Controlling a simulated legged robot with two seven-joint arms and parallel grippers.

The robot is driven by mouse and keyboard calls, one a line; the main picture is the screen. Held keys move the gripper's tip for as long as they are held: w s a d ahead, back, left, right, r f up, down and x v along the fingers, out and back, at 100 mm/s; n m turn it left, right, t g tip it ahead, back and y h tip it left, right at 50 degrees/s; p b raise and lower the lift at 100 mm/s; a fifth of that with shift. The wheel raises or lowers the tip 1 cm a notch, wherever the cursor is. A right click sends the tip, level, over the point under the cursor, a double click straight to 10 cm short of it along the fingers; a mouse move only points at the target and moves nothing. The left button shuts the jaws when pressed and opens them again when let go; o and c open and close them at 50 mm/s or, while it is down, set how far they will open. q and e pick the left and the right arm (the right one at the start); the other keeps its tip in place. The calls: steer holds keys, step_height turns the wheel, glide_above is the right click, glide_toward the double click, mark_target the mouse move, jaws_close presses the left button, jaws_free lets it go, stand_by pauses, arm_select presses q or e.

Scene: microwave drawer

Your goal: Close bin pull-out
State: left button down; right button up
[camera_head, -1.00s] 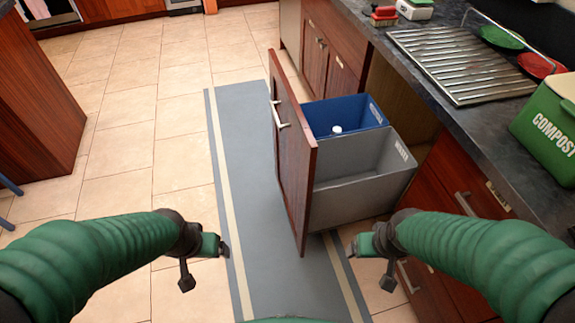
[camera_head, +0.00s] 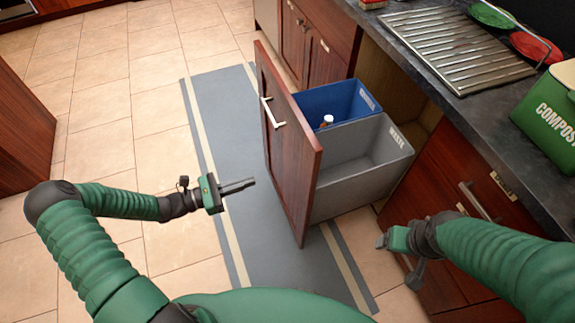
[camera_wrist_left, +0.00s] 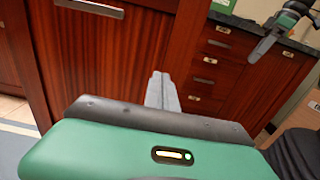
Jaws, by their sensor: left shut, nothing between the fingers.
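The bin pull-out stands open from the counter. Its red-brown wooden front panel (camera_head: 290,150) has a metal handle (camera_head: 268,110) on the outer face. Behind the panel sit a blue bin (camera_head: 345,97) with a bottle (camera_head: 327,121) in it and a grey bin (camera_head: 385,165). My left gripper (camera_head: 238,186) is shut and empty, left of the panel's outer face and apart from it. In the left wrist view its fingers (camera_wrist_left: 162,92) are together, with the panel (camera_wrist_left: 105,55) behind them. My right gripper (camera_head: 385,241) is right of the panel, below the grey bin; its jaws are unclear.
A dark counter (camera_head: 440,75) runs along the right, with a metal drying rack (camera_head: 455,45) and a green compost box (camera_head: 550,115). Drawers lie beneath it. A grey mat (camera_head: 215,110) covers the floor beside the pull-out. Tiled floor to the left is clear.

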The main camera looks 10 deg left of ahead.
arm_select(q)
glide_toward(299, 166)
steer(key=b+x, duration=0.2)
steer(key=x, duration=0.4)
steer(key=shift+d+r, duration=0.1)
steer(key=shift+d, duration=0.15)
steer(key=shift+w+d, duration=0.1)
steer(key=shift+d, duration=0.2)
arm_select(e)
steer(key=shift+d+f, duration=0.2)
steer(key=shift+f, duration=0.4)
steer(key=shift+d+f, duration=0.2)
steer(key=shift+f, duration=0.35)
arm_select(q)
steer(key=shift+a, duration=0.2)
arm_select(e)
steer(key=shift+a, duration=0.15)
arm_select(q)
steer(key=shift+d, duration=0.1)
arm_select(e)
steer(key=shift+r, duration=0.15)
